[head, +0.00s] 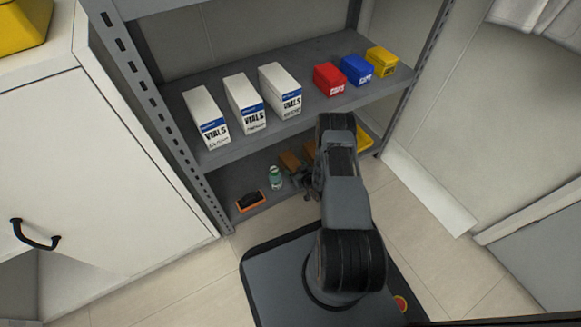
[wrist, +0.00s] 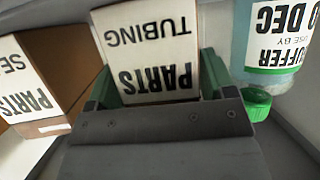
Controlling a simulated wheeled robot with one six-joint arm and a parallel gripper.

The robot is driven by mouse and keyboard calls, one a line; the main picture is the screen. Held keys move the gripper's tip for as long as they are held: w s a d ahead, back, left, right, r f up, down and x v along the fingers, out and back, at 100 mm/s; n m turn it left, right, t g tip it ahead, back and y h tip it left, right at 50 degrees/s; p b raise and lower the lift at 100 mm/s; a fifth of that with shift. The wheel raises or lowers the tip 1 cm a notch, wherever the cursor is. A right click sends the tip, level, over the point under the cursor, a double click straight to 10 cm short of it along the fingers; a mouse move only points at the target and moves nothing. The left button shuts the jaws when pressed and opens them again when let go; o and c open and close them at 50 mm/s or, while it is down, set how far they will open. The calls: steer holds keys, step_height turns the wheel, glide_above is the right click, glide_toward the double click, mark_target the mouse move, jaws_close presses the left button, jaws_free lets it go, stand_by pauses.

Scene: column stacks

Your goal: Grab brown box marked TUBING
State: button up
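The brown box marked TUBING shows its white PARTS TUBING label (wrist: 150,50) upside down in the wrist view, in the middle. In the head view this box (head: 290,161) stands on the lower shelf, right of the bottle. My gripper (wrist: 160,88) has one green finger on each side of the box, close against it. I cannot tell whether the fingers press on it. In the head view my gripper (head: 307,184) is at the lower shelf, partly hidden by my arm.
A bottle with a green cap (wrist: 257,102) stands close beside the right finger in the wrist view. Another brown box, marked PARTS SE (wrist: 52,62), is close on the left. An orange and black item (head: 250,201) lies left on the shelf. The upper shelf (head: 300,122) is above.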

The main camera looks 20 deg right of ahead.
steer(key=c, duration=0.7)
steer(key=shift+c, duration=0.2)
